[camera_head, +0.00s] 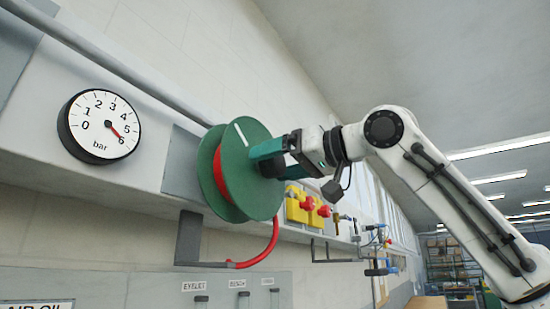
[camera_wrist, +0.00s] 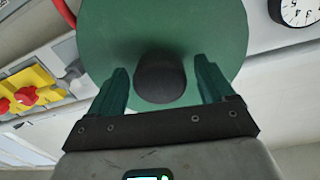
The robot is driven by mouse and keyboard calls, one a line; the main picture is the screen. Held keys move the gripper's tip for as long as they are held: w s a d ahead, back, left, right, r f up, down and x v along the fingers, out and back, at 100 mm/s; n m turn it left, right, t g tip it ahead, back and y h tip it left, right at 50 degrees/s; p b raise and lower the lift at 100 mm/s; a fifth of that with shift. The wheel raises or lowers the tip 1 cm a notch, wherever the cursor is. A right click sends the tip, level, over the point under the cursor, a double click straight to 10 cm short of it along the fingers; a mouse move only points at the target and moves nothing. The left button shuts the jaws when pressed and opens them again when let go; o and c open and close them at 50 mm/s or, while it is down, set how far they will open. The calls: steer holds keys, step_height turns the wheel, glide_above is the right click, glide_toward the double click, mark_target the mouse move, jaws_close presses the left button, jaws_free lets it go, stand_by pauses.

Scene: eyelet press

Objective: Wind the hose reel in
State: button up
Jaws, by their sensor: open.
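The hose reel (camera_head: 247,172) has green round side plates and is mounted on the wall plate, with red hose wound between them. A white stripe marks its front face near the top. A red hose tail (camera_head: 268,252) hangs below it toward a dark bracket. In the wrist view the green reel face (camera_wrist: 215,35) fills the upper middle, with a dark round knob (camera_wrist: 160,78) on it. My gripper (camera_wrist: 161,80) is open, its two green fingers on either side of the knob, with gaps visible.
A pressure gauge (camera_head: 100,126) is on the wall left of the reel. Yellow blocks with red knobs (camera_head: 307,204) sit just right of the reel, with blue-handled fittings (camera_head: 376,268) beyond. A dark bracket (camera_head: 188,240) juts out below the reel. Open room lies at right.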

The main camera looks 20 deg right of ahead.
steer(key=shift+w+a, duration=0.15)
steer(key=shift+w, duration=0.1)
steer(key=shift+c, duration=0.5)
steer(key=c, duration=1.4)
steer(key=shift+m, duration=0.3)
steer(key=m, duration=0.4)
steer(key=shift+m, duration=2.2)
